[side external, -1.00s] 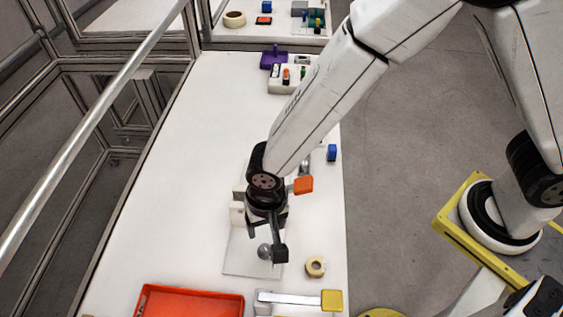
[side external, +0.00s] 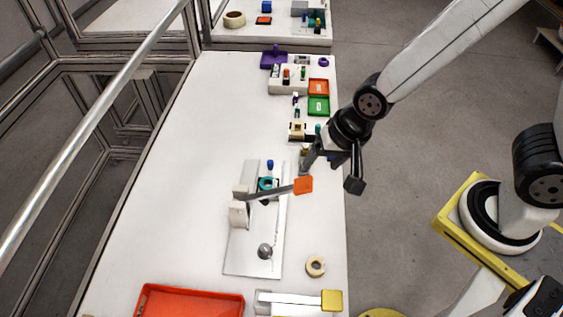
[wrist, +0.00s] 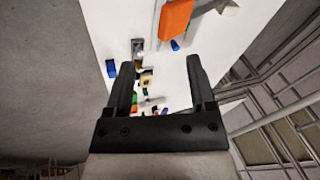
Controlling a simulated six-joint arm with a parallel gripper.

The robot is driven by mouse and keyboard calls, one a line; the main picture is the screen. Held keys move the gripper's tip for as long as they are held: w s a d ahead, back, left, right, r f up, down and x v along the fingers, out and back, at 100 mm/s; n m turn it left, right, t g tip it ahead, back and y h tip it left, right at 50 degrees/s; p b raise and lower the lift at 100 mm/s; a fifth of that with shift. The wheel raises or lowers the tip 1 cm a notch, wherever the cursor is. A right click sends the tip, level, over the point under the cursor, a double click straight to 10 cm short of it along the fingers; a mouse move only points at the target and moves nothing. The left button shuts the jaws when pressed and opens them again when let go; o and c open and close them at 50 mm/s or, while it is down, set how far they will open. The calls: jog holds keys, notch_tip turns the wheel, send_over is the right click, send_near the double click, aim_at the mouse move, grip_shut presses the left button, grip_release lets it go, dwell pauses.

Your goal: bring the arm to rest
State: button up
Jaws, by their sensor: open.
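My gripper (side external: 332,170) is over the right edge of the white table (side external: 185,130) in the side external view, raised above the tabletop. In the wrist view my gripper (wrist: 158,75) shows two dark fingers spread wide with nothing between them. Below and left of it in the side view is a fixture on a pale plate (side external: 238,262), with a grey ball-shaped knob (side external: 265,251), white blocks (side external: 239,213) and a teal round part (side external: 267,185). A grey bar with an orange end (side external: 303,186) reaches across the plate. No helmet shell can be made out.
An orange tray (side external: 190,302) lies at the table's near end, with a tape roll (side external: 316,266) and a yellow-ended tool (side external: 331,300) to its right. Green (side external: 318,106) and red bins and a purple item (side external: 273,57) stand farther back. The table's left half is clear.

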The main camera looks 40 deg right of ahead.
jog(key=d+r+n+h, duration=0.1)
jog(key=d+n, duration=0.5)
jog(key=d, duration=0.7)
jog(key=shift+s+d+r+g+h, duration=0.25)
jog(key=shift+g+h, duration=0.15)
jog(key=shift+h, duration=0.1)
